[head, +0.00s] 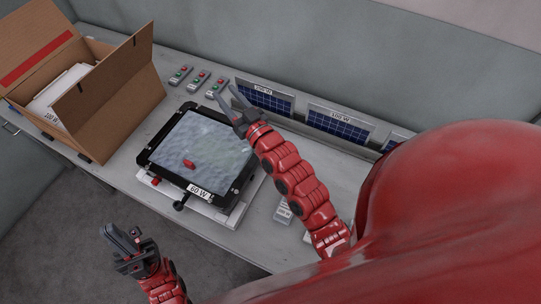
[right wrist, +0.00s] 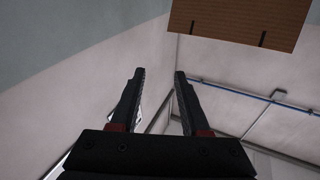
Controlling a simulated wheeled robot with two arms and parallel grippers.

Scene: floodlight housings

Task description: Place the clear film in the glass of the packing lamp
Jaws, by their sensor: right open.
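The packing lamp stands on the bench in the head view, with a black frame (head: 241,178) and a "60 W" label at its front edge. Its glass (head: 205,140) looks pale blue-grey and mottled; I cannot tell whether a clear film lies on it. A small red patch shows on the glass, perhaps a reflection. My right gripper (head: 222,92) is open and empty, above the lamp's far right corner; its parted fingers also show in the right wrist view (right wrist: 160,74). My left gripper (head: 121,231) is in front of the bench, apart from the lamp; its jaw opening is unclear.
An open cardboard box (head: 118,105) with a white item inside stands at the left of the bench (head: 330,178). Several small grey switch boxes (head: 199,80) line the back. Labelled blue panels (head: 264,98) stand along the back right. My red body hides the right side.

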